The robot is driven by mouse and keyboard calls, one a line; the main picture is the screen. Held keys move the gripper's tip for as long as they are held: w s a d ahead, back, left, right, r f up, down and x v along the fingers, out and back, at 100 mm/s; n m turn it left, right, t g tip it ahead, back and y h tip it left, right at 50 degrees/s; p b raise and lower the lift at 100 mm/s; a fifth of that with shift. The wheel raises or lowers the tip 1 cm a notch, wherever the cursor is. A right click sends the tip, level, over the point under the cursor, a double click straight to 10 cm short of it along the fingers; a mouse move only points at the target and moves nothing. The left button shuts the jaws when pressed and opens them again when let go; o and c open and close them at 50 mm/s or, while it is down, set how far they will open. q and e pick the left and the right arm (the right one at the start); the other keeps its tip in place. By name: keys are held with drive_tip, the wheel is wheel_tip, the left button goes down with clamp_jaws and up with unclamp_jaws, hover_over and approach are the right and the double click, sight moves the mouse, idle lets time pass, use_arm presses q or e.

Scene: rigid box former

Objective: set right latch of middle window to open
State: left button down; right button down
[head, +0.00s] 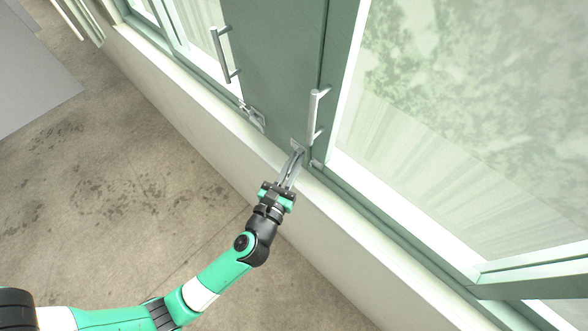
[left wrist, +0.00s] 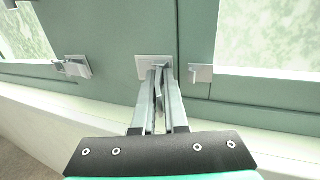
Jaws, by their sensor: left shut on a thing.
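My left gripper (head: 297,154) is at the right latch (head: 297,143) at the bottom of the grey-green panel between the windows. In the left wrist view the fingers (left wrist: 160,76) close together just below the latch's square metal plate (left wrist: 143,66). They are shut on the latch's lever, which is mostly hidden between them. A small metal catch (left wrist: 200,73) sits on the frame to the right of the plate, across a seam, and looks apart from the fingers. My right gripper is not in view.
Another latch (head: 254,117) is to the left, also in the left wrist view (left wrist: 76,66). Upright bar handles stand above each latch, one left (head: 225,55) and one right (head: 317,114). A pale sill (head: 345,222) runs below, with open floor (head: 150,190) in front.

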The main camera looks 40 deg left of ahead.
use_arm(q)
drive_tip(key=shift+f+n+g+y+b, duration=0.1)
drive_tip(key=shift+n+g+y+b, duration=0.7)
drive_tip(key=shift+n+y, duration=0.75)
drive_tip(key=shift+a+y, duration=0.1)
drive_tip(key=shift+y, duration=0.35)
drive_tip(key=c, duration=1)
unclamp_jaws()
drive_tip(key=shift+s, duration=0.1)
drive_tip(key=shift+c, duration=0.2)
drive_tip(key=shift+s+d, duration=0.25)
drive_tip(key=shift+d, duration=0.1)
drive_tip(key=v, duration=1.1)
drive_tip(key=shift+r, duration=0.25)
